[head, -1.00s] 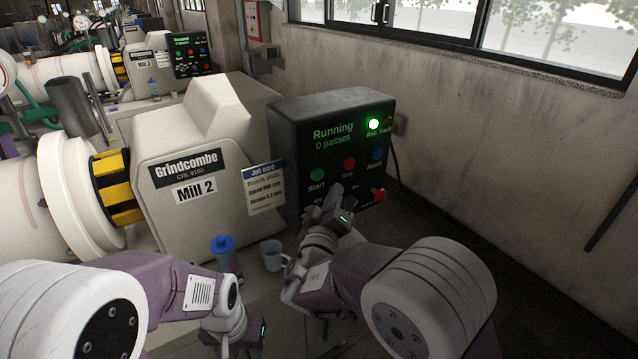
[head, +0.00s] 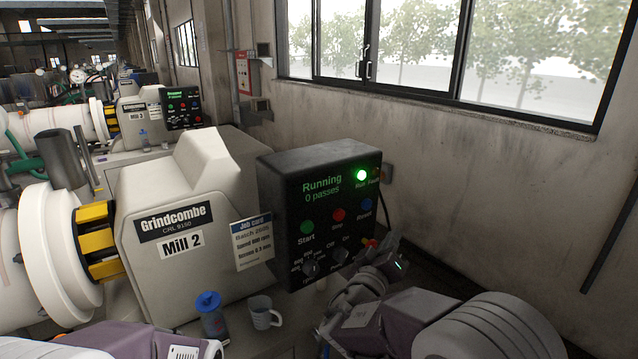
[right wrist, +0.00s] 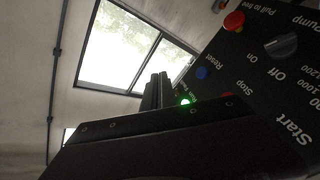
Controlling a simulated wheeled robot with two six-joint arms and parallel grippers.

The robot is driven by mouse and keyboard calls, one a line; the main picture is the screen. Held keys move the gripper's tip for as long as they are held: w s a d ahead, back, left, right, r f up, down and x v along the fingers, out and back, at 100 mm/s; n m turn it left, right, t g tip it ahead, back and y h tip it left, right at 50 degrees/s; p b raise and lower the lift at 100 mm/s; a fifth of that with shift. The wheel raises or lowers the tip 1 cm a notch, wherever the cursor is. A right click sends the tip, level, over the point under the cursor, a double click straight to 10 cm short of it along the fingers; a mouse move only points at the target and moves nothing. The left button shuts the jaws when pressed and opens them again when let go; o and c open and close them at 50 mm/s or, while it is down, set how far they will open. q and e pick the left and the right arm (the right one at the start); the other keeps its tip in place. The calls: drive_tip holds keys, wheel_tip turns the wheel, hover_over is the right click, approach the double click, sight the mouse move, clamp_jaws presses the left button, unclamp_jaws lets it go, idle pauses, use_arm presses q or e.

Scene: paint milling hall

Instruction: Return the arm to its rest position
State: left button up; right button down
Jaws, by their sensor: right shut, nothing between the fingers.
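My right gripper (head: 384,268) is shut and empty, at the lower right corner of the black control panel (head: 275,215) in the head view. It overlaps the panel's corner in the picture, and I cannot tell the gap. In the right wrist view its closed fingers (right wrist: 158,90) stand together with nothing between them. The panel reads "Running, 0 passes" and its green Run lamp (head: 361,175) is lit. Only a part of my left arm shows at the bottom left, and its gripper is out of view.
Mill 2 (head: 185,270) stands left of the panel, with a job card (head: 252,243) between them. A blue-capped bottle (head: 213,318) and a grey mug (head: 263,312) stand below. The wall with windows (head: 410,45) runs along the right.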

drive_tip(key=s+d+f+m+g+h, duration=0.3)
drive_tip(key=d+g, duration=0.1)
drive_tip(key=d, duration=0.5)
drive_tip(key=s+d+f+m+g+y, duration=0.1)
drive_tip(key=s+d+f+m+g, duration=0.1)
drive_tip(key=s+d+f+g, duration=0.5)
drive_tip(key=s+d+f+m+g+y, duration=0.1)
drive_tip(key=s+d+f+m+g, duration=0.15)
drive_tip(key=s+f, duration=0.5)
drive_tip(key=s+a+f+g+y, duration=0.3)
drive_tip(key=s+a+f+y, duration=0.35)
drive_tip(key=s, duration=0.35)
drive_tip(key=w+a+f+n+t+y, duration=0.1)
drive_tip(key=w+a+n+y, duration=0.1)
drive_tip(key=a, duration=0.6)
drive_tip(key=shift+a+f+n+y, duration=0.3)
drive_tip(key=shift+n+y, duration=0.45)
drive_tip(key=shift+n, duration=0.2)
